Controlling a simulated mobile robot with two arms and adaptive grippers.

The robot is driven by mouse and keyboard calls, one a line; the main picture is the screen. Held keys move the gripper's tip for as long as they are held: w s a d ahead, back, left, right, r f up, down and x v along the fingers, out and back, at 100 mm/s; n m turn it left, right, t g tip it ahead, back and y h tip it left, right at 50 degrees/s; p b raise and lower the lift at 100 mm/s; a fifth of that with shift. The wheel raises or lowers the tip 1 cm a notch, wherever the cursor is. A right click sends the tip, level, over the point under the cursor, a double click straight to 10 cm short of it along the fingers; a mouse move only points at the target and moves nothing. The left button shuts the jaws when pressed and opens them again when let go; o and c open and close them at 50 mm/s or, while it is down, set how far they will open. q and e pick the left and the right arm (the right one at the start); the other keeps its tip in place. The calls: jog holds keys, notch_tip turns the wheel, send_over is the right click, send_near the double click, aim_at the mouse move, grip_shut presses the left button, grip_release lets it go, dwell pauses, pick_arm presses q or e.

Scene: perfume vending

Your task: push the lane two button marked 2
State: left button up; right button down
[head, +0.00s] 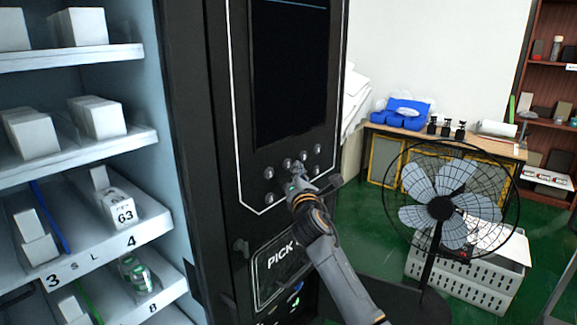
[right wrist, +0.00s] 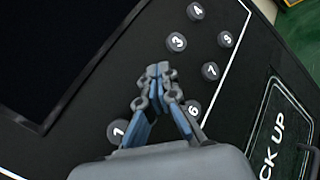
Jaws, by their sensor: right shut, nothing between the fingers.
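The black vending machine panel carries round grey buttons with white numbers. In the right wrist view the button marked 3 (right wrist: 176,42), button 4 (right wrist: 195,11), button 7 (right wrist: 210,71), button 8 (right wrist: 225,39), button 6 (right wrist: 193,107) and a button that looks like 1 (right wrist: 118,131) show. No 2 can be read there; the spot between 1 and 3 is covered by my fingers. My right gripper (right wrist: 158,70) is shut and empty, its tips over that spot. In the head view the right gripper (head: 297,172) is at the button group; contact cannot be told. My left gripper is out of view.
Above the buttons is a dark screen (head: 290,75); below is the pick-up flap (head: 280,270). Shelves with white boxes (head: 100,118) stand at left. A black fan (head: 440,207), a white crate (head: 470,285) and a table (head: 450,142) stand at right.

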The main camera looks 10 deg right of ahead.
jog(key=shift+w, duration=0.1)
dwell(0.7)
jog(key=shift+w+a, duration=0.25)
jog(key=shift+w+a+b, duration=0.3)
jog(key=shift+b, duration=0.2)
dwell(0.6)
jog(key=shift+d+r, duration=0.1)
jog(key=shift+s+d+p, duration=0.45)
jog(key=shift+s+p, duration=0.2)
jog(key=shift+p, duration=0.2)
